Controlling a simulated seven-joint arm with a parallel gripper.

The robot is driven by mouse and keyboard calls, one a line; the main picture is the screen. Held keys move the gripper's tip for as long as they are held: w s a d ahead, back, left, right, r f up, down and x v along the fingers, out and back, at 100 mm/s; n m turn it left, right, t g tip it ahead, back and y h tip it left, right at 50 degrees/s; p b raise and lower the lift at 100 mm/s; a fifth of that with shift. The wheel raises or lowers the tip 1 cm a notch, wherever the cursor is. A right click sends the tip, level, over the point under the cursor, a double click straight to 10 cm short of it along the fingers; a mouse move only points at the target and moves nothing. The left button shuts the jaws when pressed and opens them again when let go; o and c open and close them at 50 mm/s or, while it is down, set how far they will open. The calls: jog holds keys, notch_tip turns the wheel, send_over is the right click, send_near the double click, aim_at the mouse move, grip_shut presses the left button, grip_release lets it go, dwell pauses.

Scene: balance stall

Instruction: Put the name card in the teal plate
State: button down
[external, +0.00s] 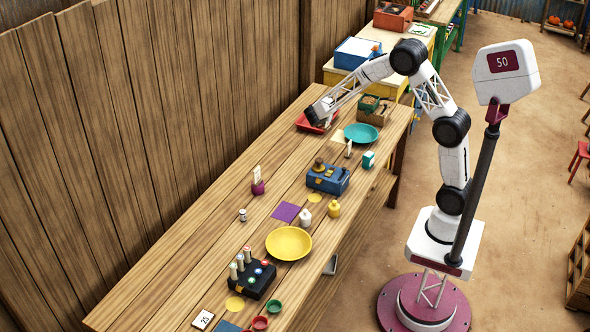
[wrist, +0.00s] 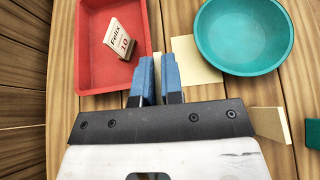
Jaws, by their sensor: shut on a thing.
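The name card (wrist: 118,38), a cream card reading "Felix 10" on a small dark foot, leans inside the red tray (wrist: 88,70) in the wrist view. The tray also shows at the far end of the table (external: 303,124); my arm covers the card there. My gripper (wrist: 158,62) is just right of the card, apart from it. The teal plate (wrist: 240,38) lies right of the tray, empty, and shows in the external view (external: 361,132).
A flat cream square (wrist: 195,62) lies between tray and plate. An upright cream piece (external: 349,148) and a teal block (external: 368,160) stand near the plate. A blue box (external: 328,179), yellow plate (external: 289,243) and another card in a purple holder (external: 258,182) are farther down the table.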

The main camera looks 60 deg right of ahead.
jog(key=s+d+f+m+g+y, duration=0.3)
jog(key=s+d+m+g+y, duration=0.1)
jog(key=s+m+y, duration=0.35)
jog(key=r+m+t+y, duration=0.15)
jog(key=m+t, duration=0.55)
jog(key=m, duration=1.2)
send_over(362, 140)
jog(key=s, duration=0.1)
jog(key=shift+s+a+f, duration=0.15)
jog(key=shift+a+f, duration=0.05)
jog(key=shift+a, duration=0.25)
jog(key=shift+f, duration=0.1)
jog(key=shift+f, duration=5.4)
